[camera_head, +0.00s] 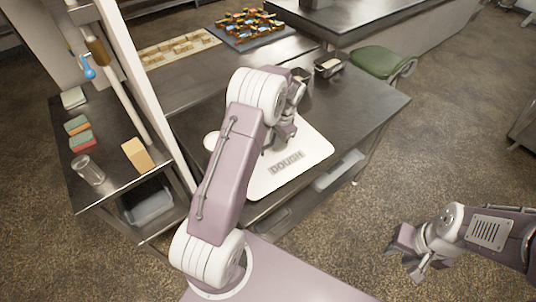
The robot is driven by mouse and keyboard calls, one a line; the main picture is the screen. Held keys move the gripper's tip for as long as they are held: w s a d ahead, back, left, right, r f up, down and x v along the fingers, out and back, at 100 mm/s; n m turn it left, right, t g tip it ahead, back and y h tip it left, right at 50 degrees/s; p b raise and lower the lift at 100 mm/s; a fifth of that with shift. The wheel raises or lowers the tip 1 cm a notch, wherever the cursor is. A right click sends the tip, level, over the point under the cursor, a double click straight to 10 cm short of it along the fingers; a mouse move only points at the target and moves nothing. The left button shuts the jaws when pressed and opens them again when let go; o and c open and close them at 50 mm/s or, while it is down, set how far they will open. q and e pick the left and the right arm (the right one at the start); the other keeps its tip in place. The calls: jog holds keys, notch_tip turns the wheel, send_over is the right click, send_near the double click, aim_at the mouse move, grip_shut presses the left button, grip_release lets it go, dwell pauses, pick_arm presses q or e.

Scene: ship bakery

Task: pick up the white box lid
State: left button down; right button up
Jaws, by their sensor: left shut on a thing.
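The white box lid (305,157), a flat rounded panel marked DOUGH, shows at the dark metal table in the middle of the head view. My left gripper (279,137) is at the lid's far part and is shut on it; the wrist and the lid's surface make the exact contact hard to see. My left arm hides the lid's left side. I cannot tell whether the lid is lifted clear of what is under it. My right gripper (407,259) is open and empty over the floor at the lower right, away from the table.
A small dark tin (329,66) stands at the table's far right. A side shelf (110,150) holds sponges, a metal cup (89,170) and a tan block (138,154). A green stool (378,61) stands beyond.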

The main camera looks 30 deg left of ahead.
pick_arm(q)
jog(key=w+d+r, duration=0.1)
jog(key=w, duration=0.1)
jog(key=w+d+r, duration=0.1)
jog(key=w+r, duration=0.1)
jog(key=w, duration=0.1)
jog(key=w+d+r, duration=0.1)
jog(key=w+r, duration=0.1)
jog(key=w, duration=0.1)
jog(key=shift+p, duration=0.3)
